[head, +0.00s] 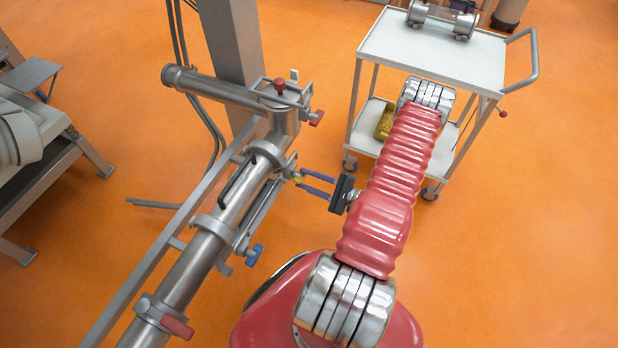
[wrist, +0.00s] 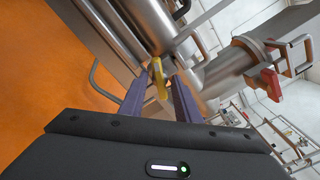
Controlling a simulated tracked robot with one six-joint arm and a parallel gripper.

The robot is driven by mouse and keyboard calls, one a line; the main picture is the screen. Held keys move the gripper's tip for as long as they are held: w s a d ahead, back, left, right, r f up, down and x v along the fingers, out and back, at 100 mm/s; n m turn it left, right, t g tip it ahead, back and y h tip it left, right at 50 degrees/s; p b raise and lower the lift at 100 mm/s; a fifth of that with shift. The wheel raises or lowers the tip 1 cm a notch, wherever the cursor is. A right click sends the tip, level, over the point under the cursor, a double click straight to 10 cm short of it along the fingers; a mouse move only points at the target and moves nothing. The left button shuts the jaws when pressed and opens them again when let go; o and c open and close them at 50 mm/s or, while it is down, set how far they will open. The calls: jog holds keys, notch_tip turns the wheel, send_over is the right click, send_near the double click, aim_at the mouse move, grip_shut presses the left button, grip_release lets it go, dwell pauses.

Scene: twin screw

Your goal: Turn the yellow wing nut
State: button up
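The yellow wing nut (head: 298,178) sits on the right side of the steel pipe assembly, at a clamp beside the pipe. In the wrist view the yellow wing nut (wrist: 159,78) shows upright between the two purple fingers. My gripper (head: 305,179) reaches in from the right with its fingers spread apart. In the wrist view my gripper (wrist: 165,82) is open, one finger on each side of the nut. The nut lies closer to the left finger; I cannot tell whether they touch.
The steel pipe (head: 195,265) runs diagonally at left, with a red handle (head: 176,326) and a blue handle (head: 254,255). A red knob (head: 316,118) is above the nut. A white trolley (head: 435,52) stands at the back right. Orange floor is free between pipe and trolley.

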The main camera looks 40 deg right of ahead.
jog(key=v, duration=1.3)
jog(key=shift+s, duration=0.4)
jog(key=shift+d, duration=0.1)
